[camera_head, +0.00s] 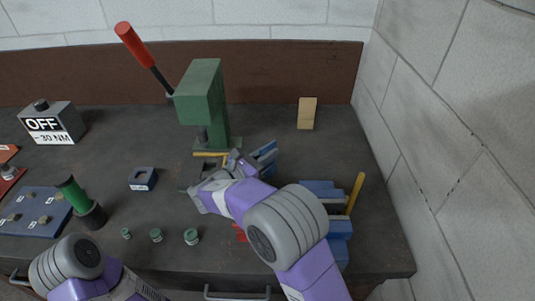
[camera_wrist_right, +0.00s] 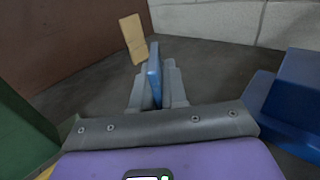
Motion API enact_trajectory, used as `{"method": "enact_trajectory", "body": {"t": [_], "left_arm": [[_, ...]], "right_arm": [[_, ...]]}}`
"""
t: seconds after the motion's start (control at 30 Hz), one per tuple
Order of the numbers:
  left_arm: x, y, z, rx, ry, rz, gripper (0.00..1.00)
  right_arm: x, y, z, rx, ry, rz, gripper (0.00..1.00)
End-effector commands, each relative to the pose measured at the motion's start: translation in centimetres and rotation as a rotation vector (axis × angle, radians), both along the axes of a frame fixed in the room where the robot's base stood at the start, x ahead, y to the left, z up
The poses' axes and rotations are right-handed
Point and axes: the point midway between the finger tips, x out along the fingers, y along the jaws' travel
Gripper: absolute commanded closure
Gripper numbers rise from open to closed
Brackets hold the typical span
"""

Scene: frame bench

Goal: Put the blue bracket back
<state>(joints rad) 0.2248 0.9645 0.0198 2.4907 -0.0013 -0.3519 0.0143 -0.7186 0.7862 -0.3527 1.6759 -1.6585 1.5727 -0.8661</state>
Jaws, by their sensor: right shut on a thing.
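The blue bracket (camera_head: 267,151) shows as a thin blue plate, partly hidden by my right gripper. In the right wrist view the bracket (camera_wrist_right: 154,72) stands upright between the two grey fingers. My right gripper (camera_head: 260,158) is shut on it, just right of the green press's base, and it also shows in the right wrist view (camera_wrist_right: 155,92). The bracket appears held above the bench. My left arm comes in at the lower left, but its gripper is out of view.
A green press (camera_head: 203,92) with a red-handled lever stands at the back. Blue blocks (camera_head: 338,227) and a yellow bar (camera_head: 355,193) lie right of my arm. A wooden block (camera_head: 307,113) stands behind. Several green-topped pieces (camera_head: 156,235) sit in front.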

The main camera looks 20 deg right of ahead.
Motion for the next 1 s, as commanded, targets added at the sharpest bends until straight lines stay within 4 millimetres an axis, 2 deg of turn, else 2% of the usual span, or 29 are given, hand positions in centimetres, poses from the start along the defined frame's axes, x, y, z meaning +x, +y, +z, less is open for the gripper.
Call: {"method": "enact_trajectory", "body": {"t": [0.07, 0.1, 0.23, 0.6, 0.77, 1.0], "left_arm": [[0.0, 0.0, 0.0, 0.0, 0.0, 0.0, 0.57], [0.0, 0.0, 0.0, 0.0, 0.0, 0.0, 0.57], [0.0, 0.0, 0.0, 0.0, 0.0, 0.0, 0.57], [0.0, 0.0, 0.1, 0.0, 0.0, 0.0, 0.57], [0.0, 0.0, 1.1, 0.0, 0.0, 0.0, 0.57], [0.0, 0.0, 2.6, 0.0, 0.0, 0.0, 0.57]], "right_arm": [[0.0, 0.0, -0.3, -0.002, 0.001, 0.0, 1.0], [0.0, 0.0, -0.3, 0.0, 0.001, 0.0, 0.81], [0.0, 0.0, -0.3, 0.0, 0.001, 0.0, 0.62], [-0.1, 0.3, 0.1, 0.0, 0.001, 0.002, 0.62], [-1.3, 2.6, 0.3, -0.002, 0.002, 0.004, 0.62], [-3.9, 7.2, 0.3, -0.002, 0.001, 0.004, 0.62]]}}
